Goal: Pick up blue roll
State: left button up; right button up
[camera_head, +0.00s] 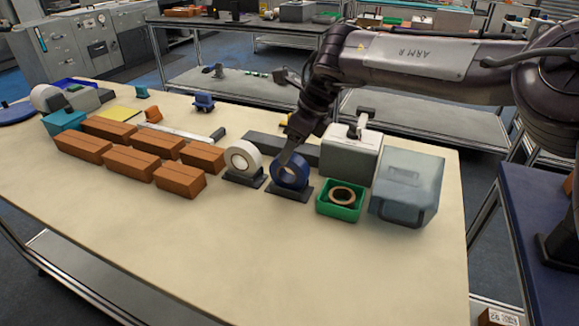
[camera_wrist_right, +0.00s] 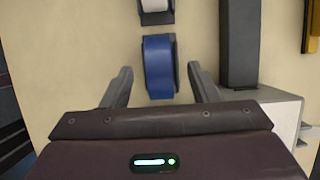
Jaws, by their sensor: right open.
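The blue roll (camera_head: 290,172) stands upright on a dark stand (camera_head: 289,192) near the middle of the table in the head view. In the right wrist view the blue roll (camera_wrist_right: 158,66) lies between the two fingers of my right gripper (camera_wrist_right: 159,82). The fingers are open, one on each side, with a visible gap to the left and a smaller one to the right. In the head view my right gripper (camera_head: 288,152) reaches down at the roll from above, and its fingertips are partly hidden. My left gripper is not in view.
A white roll (camera_head: 243,159) on a similar stand is just left. A green bin (camera_head: 341,203) with a brown roll, a translucent blue container (camera_head: 407,187) and a white box (camera_head: 350,158) stand to the right. Several brown boxes (camera_head: 131,164) fill the left. The table front (camera_head: 270,255) is clear.

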aim_at(289, 171)
jog(key=shift+a+f, duration=0.2)
jog(key=shift+f, duration=0.25)
jog(key=x, duration=0.3)
jog(key=shift+s+d+f+p, duration=0.1)
jog(key=shift+d+f+p, duration=0.1)
jog(key=shift+f+p, duration=0.25)
jog(key=shift+a+f, duration=0.3)
jog(key=shift+f, duration=0.3)
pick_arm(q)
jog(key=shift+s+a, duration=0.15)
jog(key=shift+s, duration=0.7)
pick_arm(e)
jog(key=c, duration=1.1)
